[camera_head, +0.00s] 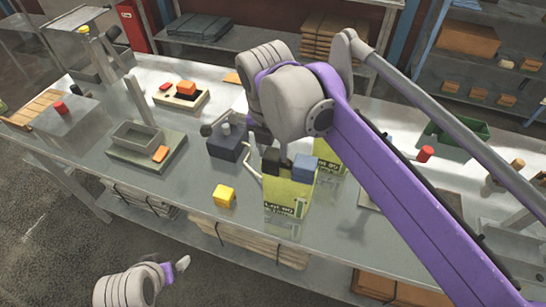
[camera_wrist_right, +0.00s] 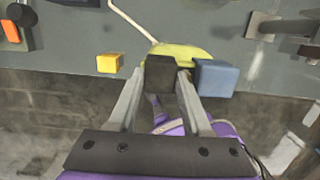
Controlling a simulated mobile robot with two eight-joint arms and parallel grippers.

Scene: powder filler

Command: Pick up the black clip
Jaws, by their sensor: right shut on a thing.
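The black clip (camera_head: 271,160) is a dark block at the top edge of a yellow-green bag (camera_head: 287,208) on the metal table. In the right wrist view the black clip (camera_wrist_right: 160,75) sits between the two pale fingers of my right gripper (camera_wrist_right: 161,82), which is shut on it. The bag's top (camera_wrist_right: 185,52) shows just beyond it. In the head view my purple arm hides most of the right gripper. A blue block (camera_head: 305,168) is beside the clip on the bag; it also shows right of the fingers (camera_wrist_right: 216,77).
A yellow block (camera_head: 224,196) lies left of the bag near the table's front edge. A dark box with a grey knob (camera_head: 229,143) stands behind it. A tray with an orange block (camera_head: 146,146) is further left. Another yellow-green bag is partly hidden by my arm.

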